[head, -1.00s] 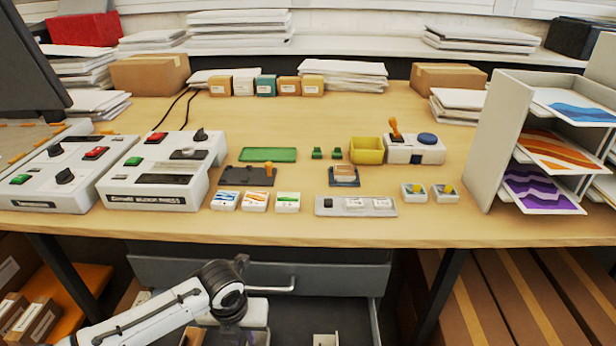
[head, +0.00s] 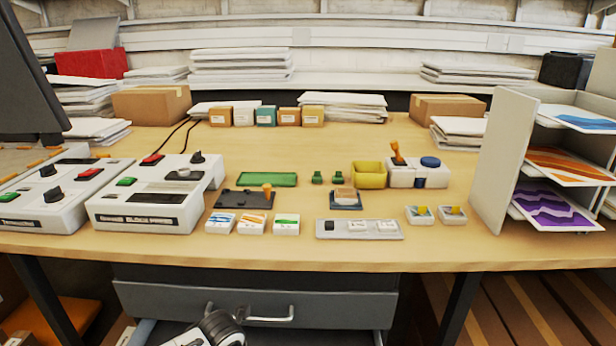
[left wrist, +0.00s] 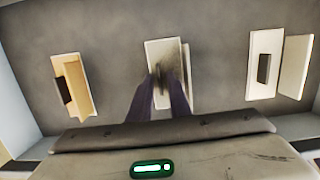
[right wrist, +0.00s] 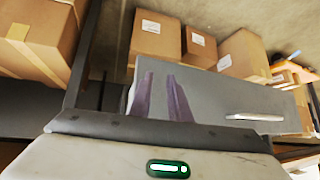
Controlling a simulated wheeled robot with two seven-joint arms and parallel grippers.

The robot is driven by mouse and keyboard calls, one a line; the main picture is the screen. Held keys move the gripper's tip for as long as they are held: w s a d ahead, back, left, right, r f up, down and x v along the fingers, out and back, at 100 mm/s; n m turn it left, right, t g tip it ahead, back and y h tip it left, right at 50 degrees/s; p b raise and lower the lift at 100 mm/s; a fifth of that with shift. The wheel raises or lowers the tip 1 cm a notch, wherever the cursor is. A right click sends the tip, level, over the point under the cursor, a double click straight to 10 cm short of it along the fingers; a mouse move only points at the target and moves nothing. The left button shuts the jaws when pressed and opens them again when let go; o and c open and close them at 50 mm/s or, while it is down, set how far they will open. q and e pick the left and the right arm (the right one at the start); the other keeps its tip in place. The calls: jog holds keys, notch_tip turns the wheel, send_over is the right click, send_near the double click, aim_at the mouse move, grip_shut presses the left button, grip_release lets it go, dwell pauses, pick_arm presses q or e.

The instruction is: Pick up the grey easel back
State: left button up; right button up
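In the left wrist view three easel backs lie in the open drawer (left wrist: 215,30). The middle one (left wrist: 158,50), which looks pale grey, has a dark upright part. A cream one (left wrist: 77,85) is to its left and a white one (left wrist: 262,65) to its right. My left gripper (left wrist: 164,80) is over the middle one, its fingers apart with the upright part seen between their tips. I cannot tell whether they touch it. In the right wrist view my right gripper (right wrist: 160,78) is open and empty, in front of a grey drawer front (right wrist: 215,95). The head view hides the easel backs.
The drawer's front (head: 250,305) with its handle is below the desk edge. Cardboard boxes (right wrist: 155,38) stand near my right gripper.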

pick_arm(q)
grip_shut()
pick_arm(e)
jog(key=shift+d+f, duration=0.1)
